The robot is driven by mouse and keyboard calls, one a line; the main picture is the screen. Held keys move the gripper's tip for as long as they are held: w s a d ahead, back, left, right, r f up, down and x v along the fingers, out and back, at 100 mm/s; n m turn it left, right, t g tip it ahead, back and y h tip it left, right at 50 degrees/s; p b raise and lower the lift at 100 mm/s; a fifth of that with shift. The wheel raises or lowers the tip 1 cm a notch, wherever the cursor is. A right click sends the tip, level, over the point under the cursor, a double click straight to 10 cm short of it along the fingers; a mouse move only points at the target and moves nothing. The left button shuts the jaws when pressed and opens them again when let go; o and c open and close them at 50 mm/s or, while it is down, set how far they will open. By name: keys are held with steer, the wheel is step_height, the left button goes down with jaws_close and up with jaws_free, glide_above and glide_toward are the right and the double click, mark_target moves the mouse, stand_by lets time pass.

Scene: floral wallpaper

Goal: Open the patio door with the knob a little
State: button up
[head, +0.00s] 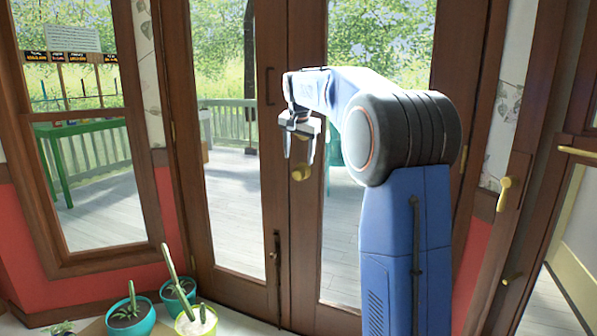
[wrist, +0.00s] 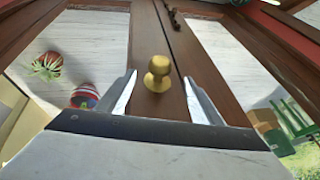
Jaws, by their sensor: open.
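The patio door (head: 275,215) is a brown wooden double door with tall glass panes, and its two leaves look closed together. A round brass knob (head: 300,172) sits on the door near the middle seam. In the wrist view the brass knob (wrist: 158,73) shows beyond and between my fingertips. My gripper (head: 300,155) is open and empty, in front of the door near the knob. The wrist view also shows its two fingers (wrist: 160,88) spread on either side of the knob. I cannot tell how deep the knob lies between them.
Potted cacti (head: 127,313) stand on the floor at the lower left. Another door with a brass handle (head: 505,193) stands at the right. A vertical handle (head: 269,86) and a bolt (head: 277,255) are on the door. A deck with a railing shows through the glass.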

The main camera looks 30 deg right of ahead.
mark_target(294, 170)
steer(key=x, duration=0.8)
steer(key=shift+r, duration=0.1)
steer(key=shift+c, duration=0.3)
steer(key=c, duration=1.5)
steer(key=shift+o, duration=0.2)
steer(key=shift+a, duration=0.1)
steer(key=g+h, duration=0.1)
steer(key=g, duration=0.1)
steer(key=w+g+h, duration=0.1)
steer(key=shift+a+n+h, duration=0.3)
steer(key=shift+n, duration=0.1)
steer(key=g+h, duration=0.2)
steer(key=n+g+h, duration=0.1)
steer(key=g, duration=0.1)
steer(key=shift+w+a+f+h, duration=0.25)
steer(key=shift+h, duration=0.05)
steer(key=shift+g, duration=0.3)
